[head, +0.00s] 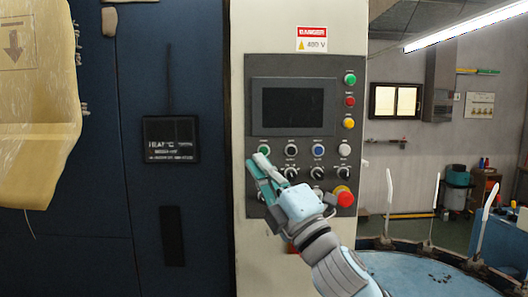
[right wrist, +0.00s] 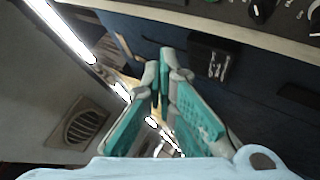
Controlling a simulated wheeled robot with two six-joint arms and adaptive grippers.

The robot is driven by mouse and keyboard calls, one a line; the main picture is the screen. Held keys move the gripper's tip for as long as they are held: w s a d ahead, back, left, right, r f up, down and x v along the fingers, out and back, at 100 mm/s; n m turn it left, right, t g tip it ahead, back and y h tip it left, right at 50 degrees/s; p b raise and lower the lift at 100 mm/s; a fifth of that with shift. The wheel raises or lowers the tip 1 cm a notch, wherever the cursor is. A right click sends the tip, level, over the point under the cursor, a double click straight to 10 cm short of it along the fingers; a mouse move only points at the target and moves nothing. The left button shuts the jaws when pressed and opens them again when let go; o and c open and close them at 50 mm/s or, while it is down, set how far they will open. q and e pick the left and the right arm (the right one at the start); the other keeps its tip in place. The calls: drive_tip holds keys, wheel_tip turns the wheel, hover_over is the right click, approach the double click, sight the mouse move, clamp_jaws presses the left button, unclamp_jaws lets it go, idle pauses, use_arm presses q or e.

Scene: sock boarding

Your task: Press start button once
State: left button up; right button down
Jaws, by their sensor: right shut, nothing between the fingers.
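The grey control panel (head: 260,72) has a dark screen (head: 292,107) and rows of buttons and knobs. A green button (head: 265,150) sits at the left end of the row under the screen. Another green one (head: 350,79) tops the column right of the screen. I cannot read which is labelled start. My right gripper (head: 257,163) is shut and empty, its fingertips just below the left green button in the picture; I cannot tell whether they touch the panel. My left gripper is not in view.
A red emergency stop (head: 343,197) on a yellow base is at the panel's lower right, close to my right wrist. Several knobs lie behind the gripper. A round blue table (head: 410,270) with white upright boards stands at right. A yellowish sack (head: 40,110) hangs at left.

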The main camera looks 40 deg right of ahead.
sight(264, 151)
drive_tip(key=w+d+p, duration=0.2)
drive_tip(key=w+d, duration=0.2)
drive_tip(key=w, duration=0.2)
drive_tip(key=shift+d, duration=0.4)
drive_tip(key=shift+w, duration=0.1)
idle(1.0)
drive_tip(key=shift+w+d, duration=0.25)
drive_tip(key=shift+w+d+p, duration=0.25)
drive_tip(key=shift+w+p, duration=0.1)
drive_tip(key=shift+p, duration=0.15)
idle(0.6)
drive_tip(key=shift+s+a, duration=0.1)
drive_tip(key=shift+s+a+b, duration=0.4)
drive_tip(key=shift+s, duration=0.15)
